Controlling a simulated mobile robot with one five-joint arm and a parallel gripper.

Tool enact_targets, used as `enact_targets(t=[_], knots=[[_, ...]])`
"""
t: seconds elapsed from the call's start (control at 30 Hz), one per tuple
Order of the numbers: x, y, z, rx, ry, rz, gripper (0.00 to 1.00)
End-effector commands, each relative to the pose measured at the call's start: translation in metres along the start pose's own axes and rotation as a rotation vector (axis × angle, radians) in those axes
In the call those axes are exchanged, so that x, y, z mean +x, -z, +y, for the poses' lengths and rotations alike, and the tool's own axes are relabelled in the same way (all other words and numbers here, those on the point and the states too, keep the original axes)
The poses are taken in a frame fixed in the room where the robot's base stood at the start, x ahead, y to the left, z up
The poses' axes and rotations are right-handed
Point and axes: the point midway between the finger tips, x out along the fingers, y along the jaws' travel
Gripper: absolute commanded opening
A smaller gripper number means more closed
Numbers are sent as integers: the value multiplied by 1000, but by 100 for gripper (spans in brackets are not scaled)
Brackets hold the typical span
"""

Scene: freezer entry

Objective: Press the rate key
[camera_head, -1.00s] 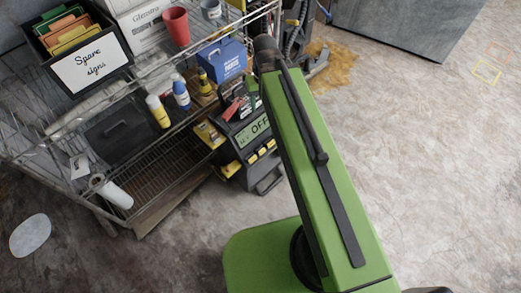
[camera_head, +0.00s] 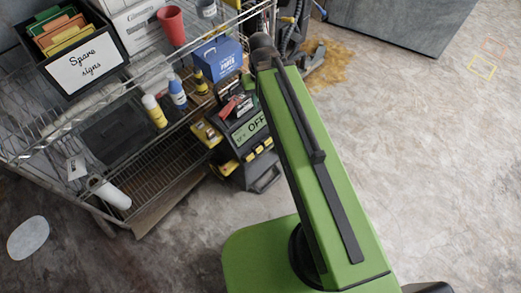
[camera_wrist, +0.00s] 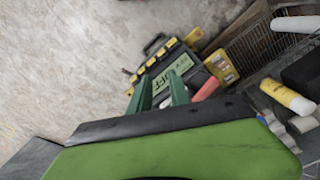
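A dark grey device (camera_head: 238,172) stands on the floor against the right end of the wire rack. Its green display (camera_head: 249,127) reads OFF, with smaller text that I cannot read. A row of yellow keys (camera_head: 258,150) lies below the display; their labels are too small to tell which is the rate key. In the wrist view the display (camera_wrist: 172,75) and yellow keys (camera_wrist: 156,57) lie beyond my gripper (camera_wrist: 161,86). Its two green fingers are apart with nothing between them, and overlap the display's near edge. In the head view my arm mostly hides the gripper.
The wire rack (camera_head: 150,190) holds bottles, a blue box (camera_head: 217,58), a red cup (camera_head: 172,26) and a black sign bin (camera_head: 92,68). A red-handled item (camera_head: 232,106) sits by the display. A brown stain (camera_head: 330,65) marks the floor. Open concrete lies to the right.

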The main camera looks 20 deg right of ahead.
Motion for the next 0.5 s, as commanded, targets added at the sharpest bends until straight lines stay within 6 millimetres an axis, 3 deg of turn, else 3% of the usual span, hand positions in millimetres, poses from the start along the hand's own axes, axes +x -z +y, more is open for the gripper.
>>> enact_targets(t=[0.03,0.17,0.5], knots=[[0,0,0,0,0,0,15],[0,0,0,0,0,0,0],[0,0,0,0,0,0,0]])
